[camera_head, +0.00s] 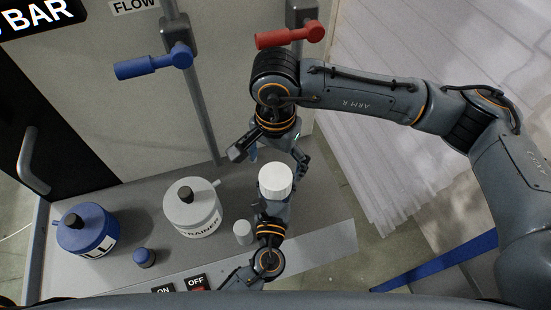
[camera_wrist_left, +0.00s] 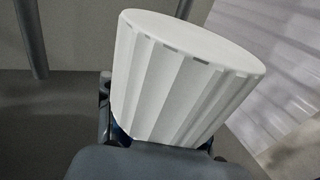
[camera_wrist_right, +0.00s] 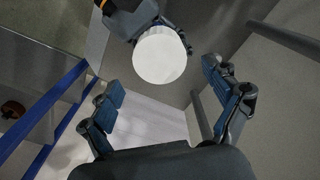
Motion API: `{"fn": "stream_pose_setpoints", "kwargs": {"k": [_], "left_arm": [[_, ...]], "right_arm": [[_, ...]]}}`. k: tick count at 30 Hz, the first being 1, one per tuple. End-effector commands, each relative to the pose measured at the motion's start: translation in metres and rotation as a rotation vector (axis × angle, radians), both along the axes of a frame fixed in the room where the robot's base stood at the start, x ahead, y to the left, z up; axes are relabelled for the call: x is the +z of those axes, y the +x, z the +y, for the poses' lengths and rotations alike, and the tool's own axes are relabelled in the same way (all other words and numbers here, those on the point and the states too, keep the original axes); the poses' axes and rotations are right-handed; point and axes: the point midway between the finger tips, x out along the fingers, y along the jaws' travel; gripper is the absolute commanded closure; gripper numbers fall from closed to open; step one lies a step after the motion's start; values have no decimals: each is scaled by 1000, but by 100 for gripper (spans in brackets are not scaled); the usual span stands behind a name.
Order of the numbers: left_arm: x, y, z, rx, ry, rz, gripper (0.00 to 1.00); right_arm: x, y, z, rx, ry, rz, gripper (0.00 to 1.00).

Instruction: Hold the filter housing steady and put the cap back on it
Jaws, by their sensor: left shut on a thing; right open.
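A white ribbed round piece (camera_head: 276,180) with a smooth flat top sits upright in my left gripper (camera_head: 274,200), which is shut on it. I cannot tell whether it is the filter housing or its cap. It fills the left wrist view (camera_wrist_left: 180,80), with small dark slots along its upper rim. The right wrist view shows its round top (camera_wrist_right: 159,55). My right gripper (camera_head: 269,157) is open and empty, just beyond and above the piece, one finger on each side. Its blue-padded fingers (camera_wrist_right: 164,90) are apart and touch nothing.
A grey-white canister (camera_head: 185,215) and a blue canister (camera_head: 84,236) stand on the grey bench (camera_head: 325,238). A small white cylinder (camera_head: 243,233) and a small dark knob-like piece (camera_head: 144,258) are there too. Blue (camera_head: 152,66) and red (camera_head: 290,36) lever handles stick out behind.

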Motion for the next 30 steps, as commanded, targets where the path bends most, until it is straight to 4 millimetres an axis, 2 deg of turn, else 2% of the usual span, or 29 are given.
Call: {"fn": "stream_pose_setpoints", "kwargs": {"k": [12,18,26,29,30], "left_arm": [[0,0,0,0,0,0,100],[0,0,0,0,0,0,100],[0,0,0,0,0,-1,100],[0,0,0,0,0,-1,100],[0,0,0,0,0,0,100]], "right_arm": [[-61,-1,-1,-1,-2,3,11],[-73,0,0,-1,0,1,11],[-74,0,0,-1,-1,0,11],[-74,0,0,-1,-1,0,28],[-74,0,0,-1,-1,0,36]]}}
